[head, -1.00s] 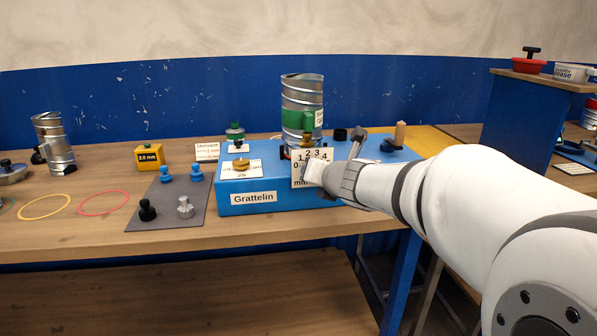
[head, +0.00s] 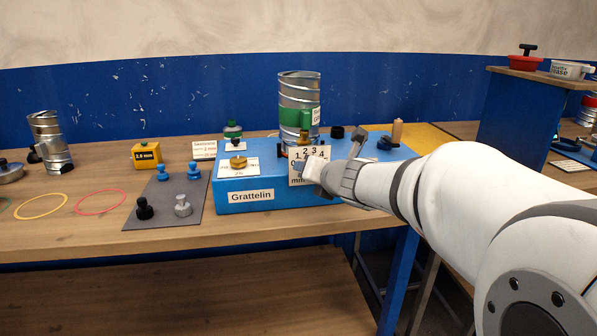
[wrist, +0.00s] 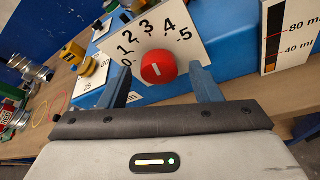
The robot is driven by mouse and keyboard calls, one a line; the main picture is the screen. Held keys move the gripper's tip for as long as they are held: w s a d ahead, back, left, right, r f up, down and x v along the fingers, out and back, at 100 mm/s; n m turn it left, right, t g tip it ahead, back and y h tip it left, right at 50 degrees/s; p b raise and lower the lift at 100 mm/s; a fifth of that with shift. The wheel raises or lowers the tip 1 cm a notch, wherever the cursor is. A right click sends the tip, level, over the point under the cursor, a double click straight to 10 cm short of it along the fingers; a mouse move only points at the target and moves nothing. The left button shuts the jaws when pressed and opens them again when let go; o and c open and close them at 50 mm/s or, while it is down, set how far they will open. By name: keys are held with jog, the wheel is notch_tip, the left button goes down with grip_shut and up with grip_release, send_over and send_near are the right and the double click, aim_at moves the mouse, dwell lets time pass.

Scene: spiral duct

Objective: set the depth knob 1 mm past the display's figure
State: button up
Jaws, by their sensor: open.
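The red depth knob (wrist: 158,67) sits on a white dial plate (wrist: 190,58) numbered 0 to 5, on the front of the blue Grattelin machine (head: 330,198). The knob has a short white mark; which number it points at I cannot tell. My gripper (wrist: 160,70) is open, with one blue finger on each side of the knob and visible gaps to it. In the head view my gripper (head: 318,176) covers the knob and part of the dial plate (head: 297,178). The yellow display box (head: 146,154) stands left of the machine; its mm figure is too small to read surely.
A spiral duct piece (head: 299,95) with a green band stands on the machine. A brass knob (head: 238,162) is on its top left. A grey mat (head: 165,205) with several small knobs lies left. A level gauge (wrist: 285,38) is close right of my gripper.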

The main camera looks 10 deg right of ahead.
jog(key=p+v, duration=0.3)
jog(key=v, duration=0.4)
jog(key=shift+s+r, duration=0.15)
jog(key=shift+s, duration=0.2)
jog(key=shift+d, duration=0.1)
